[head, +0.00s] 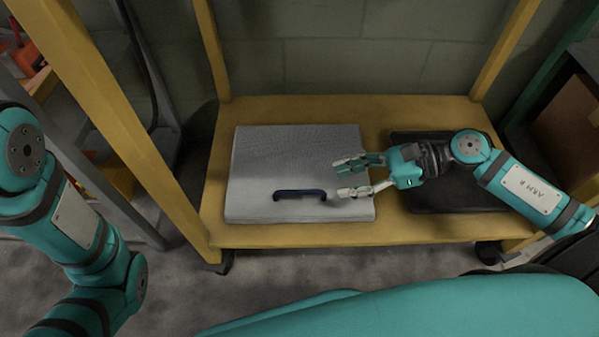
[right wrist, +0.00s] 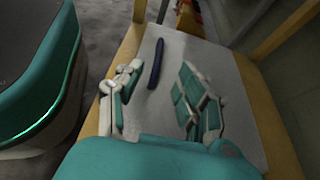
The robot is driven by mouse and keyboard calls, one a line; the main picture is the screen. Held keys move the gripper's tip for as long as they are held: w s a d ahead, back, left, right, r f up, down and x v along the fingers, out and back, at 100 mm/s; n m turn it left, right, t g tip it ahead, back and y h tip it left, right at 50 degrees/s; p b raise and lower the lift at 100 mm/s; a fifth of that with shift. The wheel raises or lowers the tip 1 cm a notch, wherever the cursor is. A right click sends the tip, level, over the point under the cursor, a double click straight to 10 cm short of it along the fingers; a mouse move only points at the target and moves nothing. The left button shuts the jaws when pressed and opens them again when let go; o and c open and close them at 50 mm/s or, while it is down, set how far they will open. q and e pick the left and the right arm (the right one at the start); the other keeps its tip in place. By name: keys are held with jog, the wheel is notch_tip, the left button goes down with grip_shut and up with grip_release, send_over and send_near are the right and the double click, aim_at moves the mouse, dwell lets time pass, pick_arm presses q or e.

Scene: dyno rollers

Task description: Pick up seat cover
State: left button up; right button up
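A flat light grey panel (head: 265,165) with a dark blue bar handle (head: 299,194) near its front edge lies on the yellow shelf; it looks like the seat cover. Both the panel (right wrist: 200,55) and the handle (right wrist: 156,64) show in the right wrist view. My right gripper (head: 345,177) is open and empty over the panel's right part, to the right of the handle. In the right wrist view the handle appears between and beyond the spread fingers, apart from them. My left arm is at the left edge; its gripper is out of view.
A black flat panel (head: 455,203) lies on the yellow shelf (head: 300,235) to the right, partly under my right arm. Yellow posts (head: 100,105) frame the shelf at the left and back. A block wall (head: 340,65) stands behind.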

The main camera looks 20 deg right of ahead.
aim_at(300, 191)
jog(key=x, duration=0.4)
jog(key=shift+w+a, duration=0.15)
jog(key=shift+a, duration=0.1)
jog(key=shift+f+x, duration=0.2)
jog(key=shift+x, duration=2.8)
jog(key=shift+d, duration=0.1)
jog(key=shift+c, duration=0.5)
grip_shut()
